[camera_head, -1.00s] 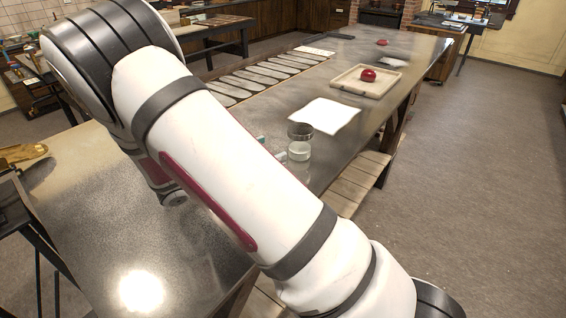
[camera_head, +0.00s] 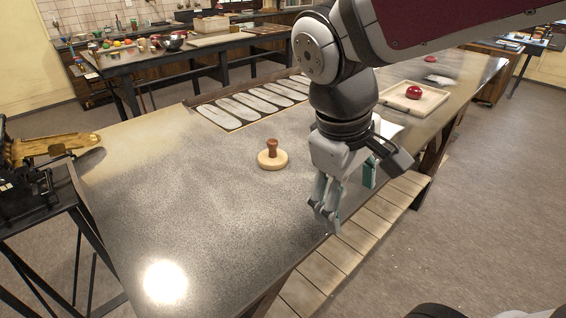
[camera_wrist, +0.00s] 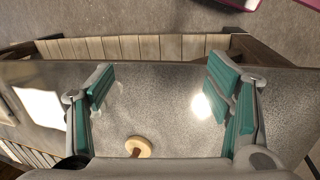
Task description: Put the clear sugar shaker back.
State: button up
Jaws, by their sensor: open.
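My gripper (camera_head: 348,200) hangs over the near right edge of the grey table (camera_head: 200,215), pointing down, open. In the wrist view the teal-padded fingers of my gripper (camera_wrist: 160,85) are wide apart, with nothing between them but table surface.
A round wooden piece with an upright handle (camera_head: 272,160) stands on the table left of my gripper. Further back are a wooden tray (camera_head: 433,103) with a red object (camera_head: 413,92) and several pale oval slots (camera_head: 238,108).

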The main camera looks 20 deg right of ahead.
jog(key=s+a+r+m+t+y, duration=0.2)
jog(key=s+a+m+t, duration=0.1)
jog(key=s+a, duration=0.1)
jog(key=shift+a+r+t+y, duration=0.2)
jog(key=shift+a+t+y, duration=0.2)
jog(key=shift+a, duration=0.05)
